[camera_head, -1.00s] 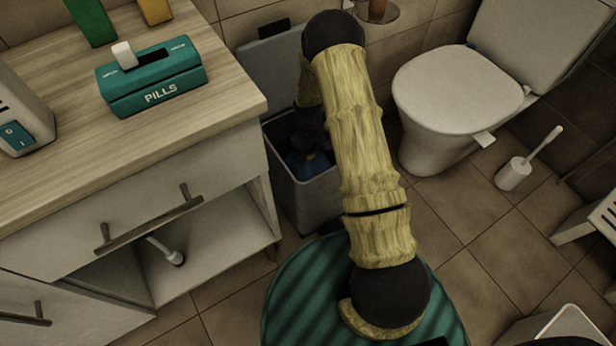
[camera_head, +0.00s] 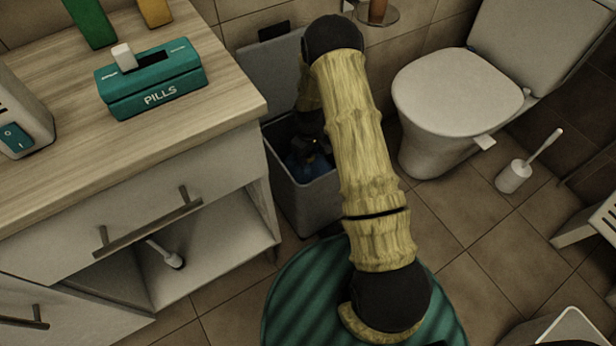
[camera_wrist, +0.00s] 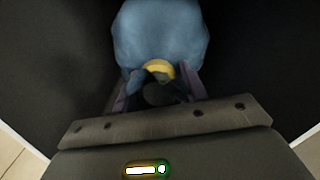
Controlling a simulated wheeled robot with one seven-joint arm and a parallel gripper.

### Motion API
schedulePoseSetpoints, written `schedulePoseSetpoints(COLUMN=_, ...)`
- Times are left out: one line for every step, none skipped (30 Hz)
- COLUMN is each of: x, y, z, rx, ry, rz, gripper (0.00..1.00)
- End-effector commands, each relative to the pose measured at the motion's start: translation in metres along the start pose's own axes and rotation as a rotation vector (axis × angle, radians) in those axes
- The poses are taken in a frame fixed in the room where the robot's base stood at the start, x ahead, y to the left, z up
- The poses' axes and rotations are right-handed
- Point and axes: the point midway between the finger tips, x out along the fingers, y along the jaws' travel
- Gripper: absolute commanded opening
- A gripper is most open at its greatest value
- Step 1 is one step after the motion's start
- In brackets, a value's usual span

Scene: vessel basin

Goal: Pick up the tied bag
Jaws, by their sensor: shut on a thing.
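The tied bag (camera_wrist: 160,32) is blue with a yellow tie around its neck, seen in the wrist view. In the head view the bag (camera_head: 305,168) shows as a dark blue patch inside the grey bin (camera_head: 322,208). My gripper (camera_wrist: 158,88) has its two fingers on either side of the bag's neck just below the yellow tie, shut on it. In the head view my arm reaches down into the bin and hides part of the opening. Whether the bag touches the bin floor cannot be told.
The bin's open lid (camera_head: 270,68) leans up behind it. A wooden-topped cabinet (camera_head: 225,108) stands close on the left, with a teal pill box (camera_head: 150,85) on top. A toilet (camera_head: 455,95) and a toilet brush (camera_head: 515,175) stand to the right. Tiled floor lies between.

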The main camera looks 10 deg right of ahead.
Motion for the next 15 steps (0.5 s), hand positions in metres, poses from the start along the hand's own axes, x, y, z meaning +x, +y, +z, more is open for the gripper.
schedulePoseSetpoints(x=-0.001, y=0.000, z=0.000, rx=0.000, ry=0.001, rz=0.001, gripper=0.00)
schedulePoseSetpoints(x=-0.001, y=0.000, z=0.000, rx=0.000, ry=0.001, rz=0.001, gripper=0.00)
schedulePoseSetpoints(x=-0.001, y=0.000, z=0.000, rx=0.000, ry=0.001, rz=0.001, gripper=0.00)
schedulePoseSetpoints(x=-0.001, y=0.000, z=0.000, rx=0.000, ry=0.001, rz=0.001, gripper=0.00)
schedulePoseSetpoints(x=-0.001, y=0.000, z=0.000, rx=0.000, ry=0.001, rz=0.001, gripper=0.00)
schedulePoseSetpoints(x=-0.001, y=0.000, z=0.000, rx=0.000, ry=0.001, rz=0.001, gripper=0.00)
schedulePoseSetpoints(x=-0.002, y=0.000, z=0.000, rx=0.000, ry=0.001, rz=0.001, gripper=0.00)
schedulePoseSetpoints(x=-0.003, y=0.000, z=-0.001, rx=0.000, ry=0.001, rz=0.001, gripper=0.00)
schedulePoseSetpoints(x=-0.004, y=0.001, z=-0.001, rx=0.000, ry=0.002, rz=0.001, gripper=0.00)
schedulePoseSetpoints(x=-0.006, y=0.001, z=-0.001, rx=0.000, ry=0.002, rz=0.001, gripper=0.00)
schedulePoseSetpoints(x=-0.009, y=0.001, z=-0.001, rx=0.000, ry=0.002, rz=0.001, gripper=0.00)
schedulePoseSetpoints(x=-0.013, y=0.001, z=-0.001, rx=0.000, ry=0.003, rz=0.002, gripper=0.00)
schedulePoseSetpoints(x=-0.017, y=0.001, z=-0.001, rx=0.001, ry=0.003, rz=0.002, gripper=0.00)
schedulePoseSetpoints(x=-0.022, y=0.001, z=-0.001, rx=0.001, ry=0.003, rz=0.002, gripper=0.00)
schedulePoseSetpoints(x=-0.028, y=0.001, z=-0.001, rx=0.001, ry=0.003, rz=0.002, gripper=0.00)
